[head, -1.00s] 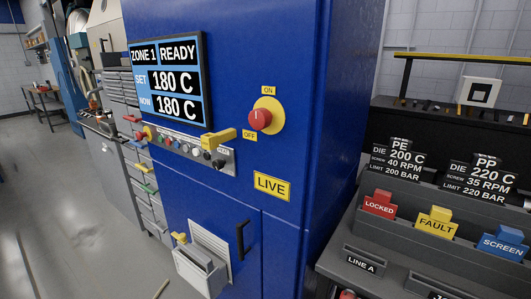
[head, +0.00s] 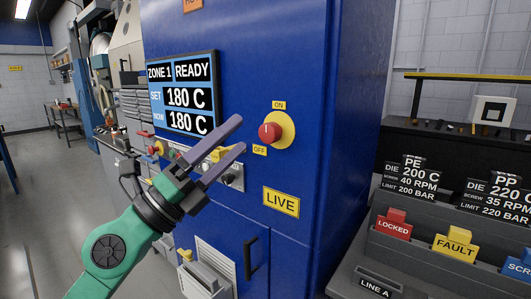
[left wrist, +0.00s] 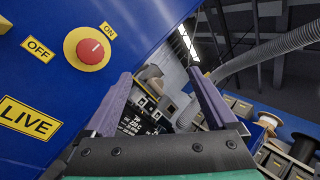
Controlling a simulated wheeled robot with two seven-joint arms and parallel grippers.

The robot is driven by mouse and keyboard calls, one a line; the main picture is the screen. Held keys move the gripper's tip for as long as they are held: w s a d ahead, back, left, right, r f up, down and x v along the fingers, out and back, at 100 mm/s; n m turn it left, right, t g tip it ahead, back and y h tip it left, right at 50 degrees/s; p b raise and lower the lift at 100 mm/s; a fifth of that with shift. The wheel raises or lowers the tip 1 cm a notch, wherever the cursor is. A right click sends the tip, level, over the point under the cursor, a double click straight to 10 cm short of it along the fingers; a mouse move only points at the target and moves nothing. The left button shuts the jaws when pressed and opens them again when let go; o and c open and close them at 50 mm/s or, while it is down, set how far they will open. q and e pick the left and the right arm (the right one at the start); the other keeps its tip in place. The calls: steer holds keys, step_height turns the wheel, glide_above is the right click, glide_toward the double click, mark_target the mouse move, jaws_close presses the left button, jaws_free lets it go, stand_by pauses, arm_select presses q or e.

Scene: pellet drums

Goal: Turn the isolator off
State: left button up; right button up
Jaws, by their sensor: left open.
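The isolator is a red rotary knob (head: 269,132) on a round yellow plate (head: 288,132), on the front of the blue cabinet (head: 310,190). An ON label (head: 279,105) is above it and an OFF label (head: 260,150) is at its lower left. In the left wrist view the knob (left wrist: 90,51) shows a pale mark that appears to point towards ON. A yellow LIVE sign (head: 281,201) is below. My left gripper (head: 241,134) is open and empty, its fingertips just left of the knob in the head view, apparently apart from it. My right gripper is out of view.
A display (head: 184,94) reads ZONE 1 READY, 180 C. A yellow lever (head: 218,154) and small knobs sit behind my left gripper. A dark door handle (head: 250,255) is lower down. A grey rack (head: 410,247) with LOCKED and FAULT blocks stands at the right.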

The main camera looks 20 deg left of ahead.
arm_select(q)
steer(key=d+m+g+y, duration=0.1)
steer(key=m+g, duration=0.2)
steer(key=m, duration=0.2)
steer(key=y+p, duration=0.5)
steer(key=y, duration=0.1)
glide_toward(266, 132)
steer(key=r, duration=0.2)
steer(key=shift+m, duration=0.4)
steer(key=p+x, duration=0.1)
steer(key=x, duration=0.2)
steer(key=f+p+x, duration=0.1)
steer(key=p+x, duration=0.1)
steer(key=x, duration=0.1)
steer(key=p+x, duration=0.2)
steer(key=x, duration=0.1)
steer(key=shift+w+f, duration=0.25)
steer(key=shift+f, duration=0.1)
steer(key=shift+w+d+f, duration=0.15)
steer(key=shift+w+f, duration=0.05)
steer(key=c, duration=1.4)
